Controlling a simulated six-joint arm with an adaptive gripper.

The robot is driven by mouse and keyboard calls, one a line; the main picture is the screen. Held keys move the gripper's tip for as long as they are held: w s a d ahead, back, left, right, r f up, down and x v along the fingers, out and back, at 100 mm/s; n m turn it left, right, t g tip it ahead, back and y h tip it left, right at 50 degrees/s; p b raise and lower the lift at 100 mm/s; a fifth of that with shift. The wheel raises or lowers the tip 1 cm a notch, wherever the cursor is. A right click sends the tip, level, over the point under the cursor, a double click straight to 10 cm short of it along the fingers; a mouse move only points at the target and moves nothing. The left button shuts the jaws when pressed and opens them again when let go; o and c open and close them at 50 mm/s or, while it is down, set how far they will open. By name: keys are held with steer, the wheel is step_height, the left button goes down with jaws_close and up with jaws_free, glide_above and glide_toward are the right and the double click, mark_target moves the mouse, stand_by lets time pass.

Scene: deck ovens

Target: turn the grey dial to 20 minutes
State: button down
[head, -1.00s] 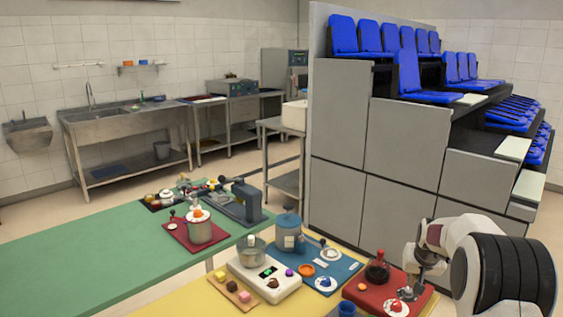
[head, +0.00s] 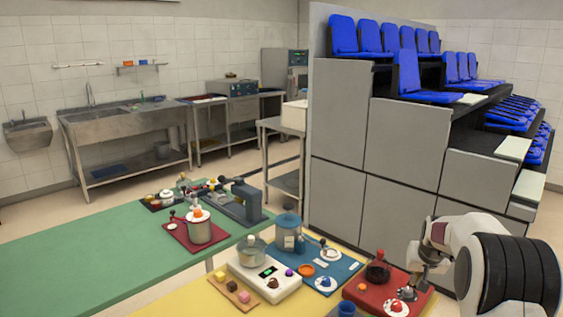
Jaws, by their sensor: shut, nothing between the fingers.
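My gripper (head: 409,291) is at the lower right, pointing down over the right part of the red tray (head: 370,307). Its fingertips are small and partly lost against the things there, and it holds nothing that I can see. It is close to a white round piece with a red top (head: 397,306) on that tray; I cannot tell whether they touch. I cannot make out a grey dial or any minute marks; they may be hidden or too small to tell.
A dark pot with a red knob (head: 377,272) stands on the red tray, left of my gripper. Further left are a blue tray (head: 345,269) with a blue-grey canister (head: 288,232) and a white scale (head: 280,289). The green table (head: 90,262) has free room at its left.

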mark_target(407, 297)
steer(key=shift+f, duration=3.3)
steer(key=shift+w, duration=0.35)
steer(key=shift+a, duration=0.25)
steer(key=shift+s, duration=0.35)
steer(key=shift+r, duration=0.1)
steer(key=shift+r, duration=2.9)
